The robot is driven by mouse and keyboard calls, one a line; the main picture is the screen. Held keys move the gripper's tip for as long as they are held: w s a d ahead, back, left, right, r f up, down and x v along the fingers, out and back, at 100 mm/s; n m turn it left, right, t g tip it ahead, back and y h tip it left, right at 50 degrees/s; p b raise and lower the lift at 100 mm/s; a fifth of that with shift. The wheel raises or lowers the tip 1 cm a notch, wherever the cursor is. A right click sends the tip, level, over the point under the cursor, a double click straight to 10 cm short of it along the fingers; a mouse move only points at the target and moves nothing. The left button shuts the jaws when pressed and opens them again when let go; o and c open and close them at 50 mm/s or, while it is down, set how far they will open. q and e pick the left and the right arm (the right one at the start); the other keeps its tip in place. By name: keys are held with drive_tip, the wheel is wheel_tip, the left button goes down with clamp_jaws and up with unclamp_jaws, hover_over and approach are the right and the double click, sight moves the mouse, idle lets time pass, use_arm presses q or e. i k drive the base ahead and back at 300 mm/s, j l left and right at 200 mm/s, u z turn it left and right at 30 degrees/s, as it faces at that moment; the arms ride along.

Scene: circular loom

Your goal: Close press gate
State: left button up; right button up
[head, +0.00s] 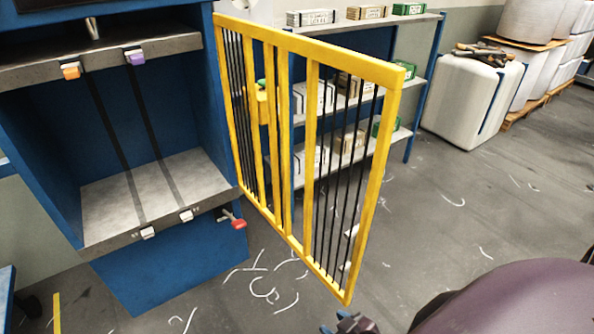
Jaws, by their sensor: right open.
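The yellow press gate (311,155) with dark vertical bars stands swung open. The press chamber is uncovered at the front, with a grey bed (160,188) and two dark straps inside. My right gripper (345,324) shows only in part at the bottom edge, open, below the gate's lower free corner and apart from it. My left gripper is out of view.
A red-handled lever (232,219) sticks out at the press's lower right. A shelf rack (423,88) with boxes stands behind the gate. A white bale (468,98) with tools on top stands at the back right. Scraps lie on the otherwise clear floor.

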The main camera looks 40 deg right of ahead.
sight(390, 76)
drive_tip(key=k+l+u, duration=0.15)
drive_tip(key=k+l, duration=0.35)
drive_tip(key=k, duration=0.15)
drive_tip(key=k+l+u, duration=0.1)
drive_tip(key=l, duration=0.35)
drive_tip(key=k+l, duration=0.15)
drive_tip(key=l, duration=0.25)
drive_tip(key=i+l+u, duration=0.1)
drive_tip(key=l, duration=0.65)
drive_tip(key=i+l+u, duration=0.15)
drive_tip(key=l, duration=0.6)
drive_tip(key=k, duration=0.05)
